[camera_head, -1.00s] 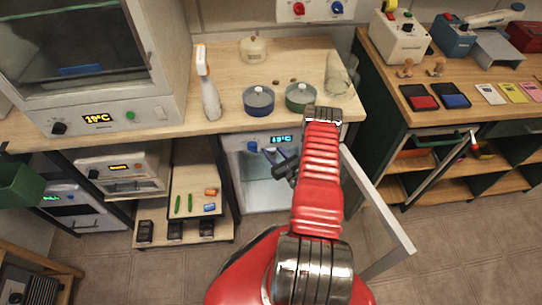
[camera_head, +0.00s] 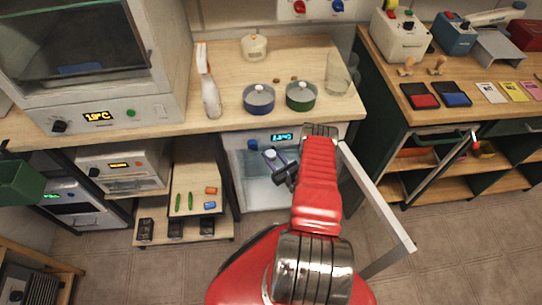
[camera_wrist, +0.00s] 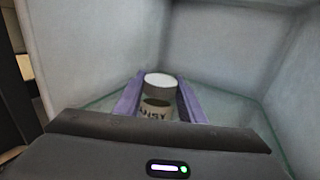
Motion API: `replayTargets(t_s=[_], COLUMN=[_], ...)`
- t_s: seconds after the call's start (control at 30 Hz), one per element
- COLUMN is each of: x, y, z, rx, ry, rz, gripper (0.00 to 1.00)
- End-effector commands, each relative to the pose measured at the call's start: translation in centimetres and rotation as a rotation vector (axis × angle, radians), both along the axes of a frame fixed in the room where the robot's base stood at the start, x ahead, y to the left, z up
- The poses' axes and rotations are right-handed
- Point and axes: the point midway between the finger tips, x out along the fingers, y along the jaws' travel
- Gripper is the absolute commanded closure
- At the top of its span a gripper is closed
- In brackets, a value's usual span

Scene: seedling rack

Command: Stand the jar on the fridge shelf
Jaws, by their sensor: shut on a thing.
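The jar (camera_wrist: 160,83) has a pale lid and a label with dark letters, partly hidden by my gripper body. My gripper (camera_wrist: 160,92) is shut on it, with one purple finger on each side. The jar looks upright inside the fridge, over a glass shelf (camera_wrist: 228,113); I cannot tell whether it touches the shelf. In the head view the fridge (camera_head: 254,193) stands under the counter, with a lit display. Its door (camera_head: 378,196) is open to the right. My gripper (camera_head: 270,157) is at the fridge opening there, with my red arm in front.
Pale fridge walls (camera_wrist: 220,45) rise close around the jar. The open door stands right beside my arm. On the counter above (camera_head: 232,100) are a spray bottle (camera_head: 209,92), a blue pot (camera_head: 258,100), a green pot (camera_head: 300,97) and a glass vessel (camera_head: 337,78).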

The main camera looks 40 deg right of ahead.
Motion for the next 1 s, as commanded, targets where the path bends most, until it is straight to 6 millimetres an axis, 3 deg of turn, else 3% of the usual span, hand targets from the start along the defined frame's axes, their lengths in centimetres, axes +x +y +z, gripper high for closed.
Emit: replayTargets(t_s=[0.4, 0.43, 0.7, 1.0], x=[0.04, 0.02, 0.04, 0.05], y=[0.02, 0.03, 0.03, 0.0], z=[-0.59, -0.65, -0.61, -0.47], rx=[0.0, 0.0, 0.0, 0.0], ry=[-0.001, 0.0, -0.001, -0.001], rz=[0.001, 0.001, 0.001, 0.001], gripper=[0.9, 0.63, 0.45, 0.45])
